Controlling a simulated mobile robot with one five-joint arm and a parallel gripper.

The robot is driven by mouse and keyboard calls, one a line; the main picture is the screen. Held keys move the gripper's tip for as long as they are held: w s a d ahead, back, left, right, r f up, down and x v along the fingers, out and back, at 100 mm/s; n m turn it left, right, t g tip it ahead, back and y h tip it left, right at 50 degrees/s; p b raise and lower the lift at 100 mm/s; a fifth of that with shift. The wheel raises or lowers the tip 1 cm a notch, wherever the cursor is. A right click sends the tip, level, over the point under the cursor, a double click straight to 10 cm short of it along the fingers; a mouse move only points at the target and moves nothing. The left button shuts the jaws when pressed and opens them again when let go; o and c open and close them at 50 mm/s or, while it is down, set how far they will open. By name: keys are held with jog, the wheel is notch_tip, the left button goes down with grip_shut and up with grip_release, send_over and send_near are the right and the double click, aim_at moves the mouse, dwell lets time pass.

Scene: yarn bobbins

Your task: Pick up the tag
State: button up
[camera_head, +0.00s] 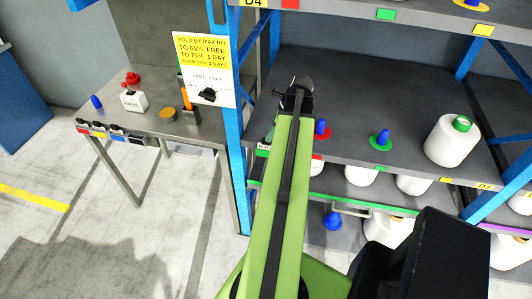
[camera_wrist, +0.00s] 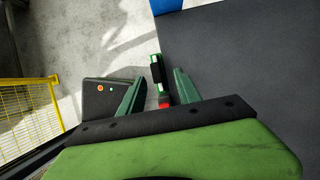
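My gripper (camera_wrist: 160,76) is open in the wrist view, with its two green fingers apart at the front edge of the grey shelf (camera_wrist: 235,75). Between the fingers, on or at that edge, are a small green and white piece with a black part (camera_wrist: 157,70) and a red piece (camera_wrist: 165,102). I cannot tell which of these is the tag, or whether a finger touches either. In the head view my arm reaches to the shelf's left end and mostly hides the gripper. A red label (camera_head: 316,157) and a green label (camera_head: 380,168) show on the shelf edge.
A blue post (camera_head: 228,120) with a yellow and white sign (camera_head: 205,68) stands just left of my arm. Red and blue-green bobbin holders (camera_head: 381,139) and a white yarn bobbin (camera_head: 453,142) are on the shelf. A steel table (camera_head: 150,125) stands left.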

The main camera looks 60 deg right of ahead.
aim_at(266, 147)
jog(key=b+x, duration=0.4)
jog(key=x, duration=0.1)
jog(key=shift+s+a+f+b, duration=0.15)
jog(key=shift+s+a+b, duration=0.1)
jog(key=shift+a+b, duration=0.05)
jog(key=shift+c, duration=0.4)
grip_shut()
